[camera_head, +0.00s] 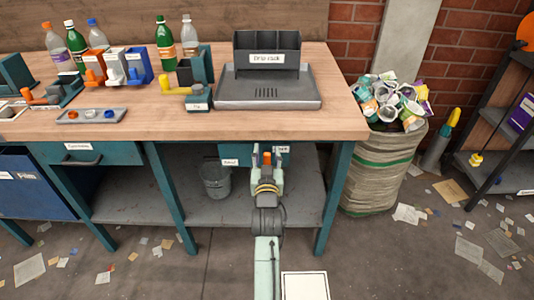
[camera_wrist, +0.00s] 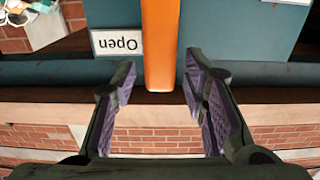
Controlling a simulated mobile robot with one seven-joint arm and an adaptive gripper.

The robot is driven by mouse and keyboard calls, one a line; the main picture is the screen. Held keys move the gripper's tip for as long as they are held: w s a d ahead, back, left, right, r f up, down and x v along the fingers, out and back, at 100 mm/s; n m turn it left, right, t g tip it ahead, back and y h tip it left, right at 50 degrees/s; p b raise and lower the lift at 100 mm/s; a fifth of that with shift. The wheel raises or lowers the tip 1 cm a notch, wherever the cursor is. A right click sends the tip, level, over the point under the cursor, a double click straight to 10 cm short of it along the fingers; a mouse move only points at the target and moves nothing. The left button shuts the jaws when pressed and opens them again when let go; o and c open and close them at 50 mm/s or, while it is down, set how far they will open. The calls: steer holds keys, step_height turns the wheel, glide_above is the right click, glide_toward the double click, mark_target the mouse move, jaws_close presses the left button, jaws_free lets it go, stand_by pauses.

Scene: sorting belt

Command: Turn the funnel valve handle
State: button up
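The orange valve handle (camera_wrist: 161,45) stands out in the middle of the wrist view, against a teal housing (camera_wrist: 230,40) with an upside-down "Open" label (camera_wrist: 117,43) to its left. My gripper (camera_wrist: 158,85) is open, with its purple-padded fingertips on either side of the handle's near end. A gap shows on the left; on the right the fingertip is very close, and contact cannot be told. In the head view my gripper (camera_head: 267,162) is at the bench's front edge, with the handle's orange tip (camera_head: 267,156) between its fingers. No funnel can be made out.
The wooden bench top (camera_head: 200,122) carries a grey drip rack (camera_head: 267,90), bottles, small bins and a parts tray (camera_head: 91,116). A grey bucket (camera_head: 215,178) stands on the lower shelf. A full sack of cans (camera_head: 385,170) stands right of the bench. Paper scraps litter the floor.

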steer(key=shift+c, duration=0.4)
jaws_close()
stand_by(0.5)
